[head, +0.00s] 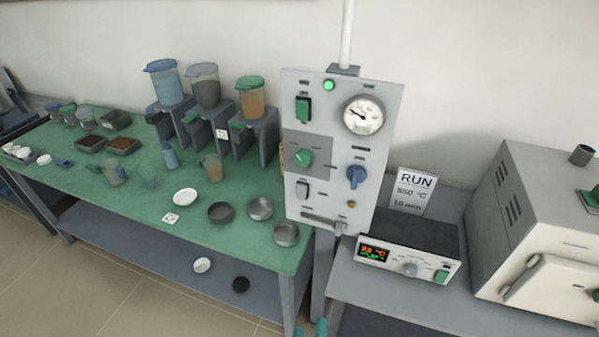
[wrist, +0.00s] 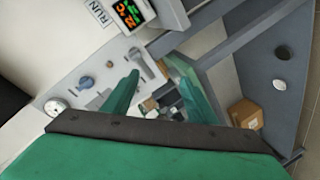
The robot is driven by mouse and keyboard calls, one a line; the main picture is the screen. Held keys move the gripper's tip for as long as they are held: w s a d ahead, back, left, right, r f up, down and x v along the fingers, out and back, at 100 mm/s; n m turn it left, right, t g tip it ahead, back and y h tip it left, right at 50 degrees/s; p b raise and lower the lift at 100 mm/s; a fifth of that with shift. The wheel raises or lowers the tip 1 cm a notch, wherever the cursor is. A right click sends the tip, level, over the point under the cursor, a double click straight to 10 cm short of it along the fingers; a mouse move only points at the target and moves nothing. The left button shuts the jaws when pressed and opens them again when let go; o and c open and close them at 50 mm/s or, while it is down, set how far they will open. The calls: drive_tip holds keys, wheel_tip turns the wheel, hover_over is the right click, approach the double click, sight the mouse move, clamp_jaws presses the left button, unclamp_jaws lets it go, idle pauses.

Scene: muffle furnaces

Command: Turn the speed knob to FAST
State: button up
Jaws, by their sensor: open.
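A light grey control panel (head: 310,85) stands upright between the two benches. It carries a green round knob (head: 304,158) and a blue knob (head: 356,176). A grey knob (head: 410,269) sits on the front of the controller box (head: 410,238). The labels are too small to read, so I cannot tell which knob is the speed knob. The wrist view shows the panel (wrist: 70,78) turned, with the blue knob (wrist: 85,82). My gripper (wrist: 152,67) is open, its green fingers apart in front of the panel, touching no knob that I can see. Its fingers hide part of the panel.
The panel also has a gauge (head: 363,115), a green switch (head: 303,109) and a grey lever (head: 323,224). A furnace (head: 540,215) stands at right, beside a RUN card (head: 412,190). The green bench (head: 125,205) at left holds jars and bowls.

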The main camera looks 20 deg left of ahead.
drive_tip(key=w+a+r+n, duration=0.4)
drive_tip(key=w, duration=0.3)
drive_tip(key=n+t+h, duration=0.2)
drive_tip(key=n+h, duration=0.1)
drive_tip(key=n, duration=0.6)
approach(302, 161)
drive_tip(key=w, duration=0.8)
drive_tip(key=shift+w+d+f, duration=0.15)
drive_tip(key=shift+w+d, duration=0.05)
drive_tip(key=shift+w, duration=0.05)
drive_tip(key=c, duration=1.1)
